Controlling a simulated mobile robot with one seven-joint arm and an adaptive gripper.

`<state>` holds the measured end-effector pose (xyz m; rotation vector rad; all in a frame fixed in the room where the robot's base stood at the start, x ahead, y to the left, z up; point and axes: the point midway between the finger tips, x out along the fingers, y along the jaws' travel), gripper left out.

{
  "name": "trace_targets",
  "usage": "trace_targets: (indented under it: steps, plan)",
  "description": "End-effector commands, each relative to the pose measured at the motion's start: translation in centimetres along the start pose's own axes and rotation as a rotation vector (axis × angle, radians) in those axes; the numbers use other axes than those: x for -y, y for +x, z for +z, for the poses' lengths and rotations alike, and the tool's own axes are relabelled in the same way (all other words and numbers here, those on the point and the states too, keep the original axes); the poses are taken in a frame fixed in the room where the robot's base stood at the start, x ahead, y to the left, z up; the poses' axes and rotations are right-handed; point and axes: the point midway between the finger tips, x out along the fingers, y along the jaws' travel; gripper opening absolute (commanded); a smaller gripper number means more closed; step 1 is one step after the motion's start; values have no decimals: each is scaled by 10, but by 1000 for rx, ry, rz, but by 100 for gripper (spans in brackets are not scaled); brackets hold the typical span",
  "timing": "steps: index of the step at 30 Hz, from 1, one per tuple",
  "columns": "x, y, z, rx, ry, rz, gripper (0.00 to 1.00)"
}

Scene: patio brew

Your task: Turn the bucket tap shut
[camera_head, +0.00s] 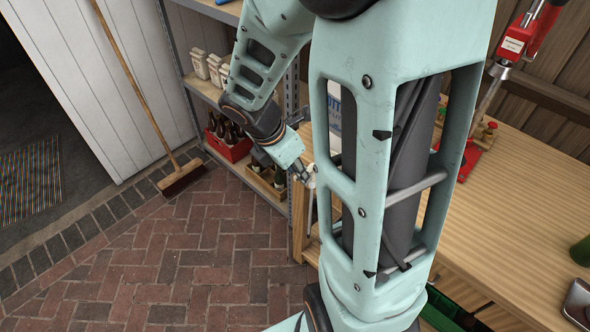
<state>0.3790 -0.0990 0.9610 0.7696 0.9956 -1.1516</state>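A white thing with blue print, which looks like the bucket (334,112), shows only as a narrow strip behind my large pale green arm link. The rest of it is hidden. My gripper (304,176) is at the near left end of the wooden bench, low and left of that strip. A small pale piece shows right at the fingertips, but I cannot tell whether it is the tap or touches the fingers. The tap's handle position cannot be made out. The fingers are too small and partly covered to tell open from shut.
The wooden bench (520,205) runs to the right, with a red bench capper (515,45) at its back. A metal shelf on the left holds a red crate of bottles (228,142) and pale cartons. A broom (182,178) leans on the white wall. The brick floor (190,255) is clear.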

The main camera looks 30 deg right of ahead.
Motion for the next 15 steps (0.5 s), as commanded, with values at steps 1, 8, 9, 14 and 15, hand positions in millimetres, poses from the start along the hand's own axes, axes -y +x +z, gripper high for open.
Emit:
trace_targets:
  steps: [1, 8, 9, 14, 15]
  plan:
    - [0, 0, 0, 0, 0, 0, 26]
    - [0, -1, 0, 0, 0, 0, 12]
    - [0, -1, 0, 0, 0, 0, 7]
    - [0, -1, 0, 0, 0, 0, 0]
    - [0, -1, 0, 0, 0, 0, 0]
